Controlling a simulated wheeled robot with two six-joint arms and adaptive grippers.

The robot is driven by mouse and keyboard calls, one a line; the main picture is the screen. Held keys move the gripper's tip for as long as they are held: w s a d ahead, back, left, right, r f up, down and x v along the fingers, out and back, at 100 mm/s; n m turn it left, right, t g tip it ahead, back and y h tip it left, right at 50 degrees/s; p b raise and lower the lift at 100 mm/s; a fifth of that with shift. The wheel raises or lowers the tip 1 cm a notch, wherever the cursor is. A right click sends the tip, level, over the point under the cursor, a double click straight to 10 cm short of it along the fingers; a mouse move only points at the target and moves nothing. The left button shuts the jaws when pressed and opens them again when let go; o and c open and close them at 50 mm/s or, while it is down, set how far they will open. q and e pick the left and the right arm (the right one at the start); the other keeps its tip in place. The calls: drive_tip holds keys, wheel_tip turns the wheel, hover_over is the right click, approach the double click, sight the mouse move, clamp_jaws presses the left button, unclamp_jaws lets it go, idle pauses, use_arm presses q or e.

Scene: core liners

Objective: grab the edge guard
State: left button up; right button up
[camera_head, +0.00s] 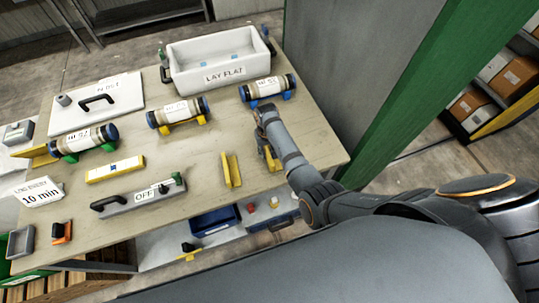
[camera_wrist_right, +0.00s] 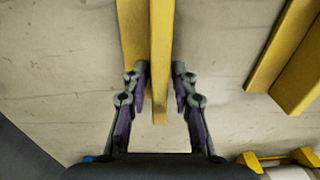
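The edge guard (camera_head: 271,160) is a yellow angle-shaped strip on the table, partly hidden by my right arm in the head view. In the right wrist view the edge guard (camera_wrist_right: 159,40) runs down from the top edge, and one upright flange ends between my fingers. My right gripper (camera_wrist_right: 161,88) is open around that flange, with a narrow gap on each side. A second yellow guard (camera_head: 231,170) lies just left of it in the head view and shows at the upper right of the wrist view (camera_wrist_right: 290,60). My left gripper is not in view.
Core tubes on stands (camera_head: 267,88) (camera_head: 178,112) (camera_head: 84,141) cross the table behind. A white tray (camera_head: 222,75) marked "LAY FLAT" stands at the back. A grey case (camera_head: 138,198) with an "OFF" label lies left. A green post (camera_head: 425,85) rises right of the table.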

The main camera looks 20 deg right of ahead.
clamp_jaws()
drive_tip(key=shift+r, duration=0.1)
